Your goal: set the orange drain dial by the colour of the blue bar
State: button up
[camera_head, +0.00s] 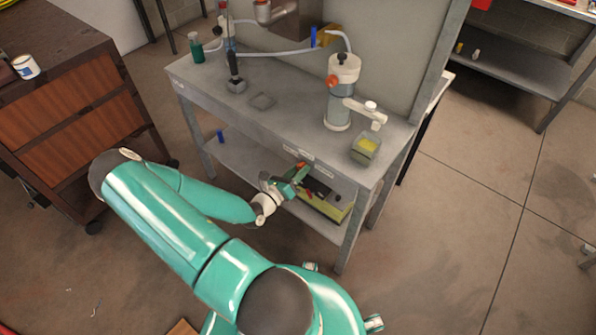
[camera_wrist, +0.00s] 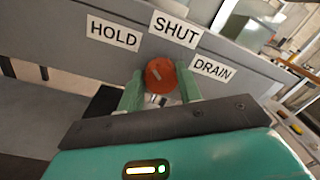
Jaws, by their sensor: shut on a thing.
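The orange drain dial (camera_wrist: 160,75) sits on the grey front edge of the bench in the wrist view. Labels HOLD (camera_wrist: 113,34), SHUT (camera_wrist: 175,29) and DRAIN (camera_wrist: 212,69) surround it from left to right. A pale mark on the dial appears to lean up and left; its exact setting is hard to tell. My gripper (camera_wrist: 160,92) is shut on the dial, one green finger on each side. In the head view my gripper (camera_head: 296,178) is at the bench front, below the labels. An upright blue bar (camera_head: 313,37) stands at the back of the bench.
On the bench (camera_head: 285,122) stand a grey cylindrical unit (camera_head: 339,111) with a white arm, a box with yellow contents (camera_head: 366,146) and a green jar (camera_head: 196,47). A small blue object (camera_head: 220,136) and a toolbox (camera_head: 330,203) are on the lower shelf. A wooden cabinet (camera_head: 70,110) is at left.

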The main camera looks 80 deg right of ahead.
jog(key=shift+n, duration=1.2)
jog(key=o, duration=1)
jog(key=v, duration=1.4)
jog(key=shift+s+f, duration=0.1)
jog(key=shift+c, duration=0.5)
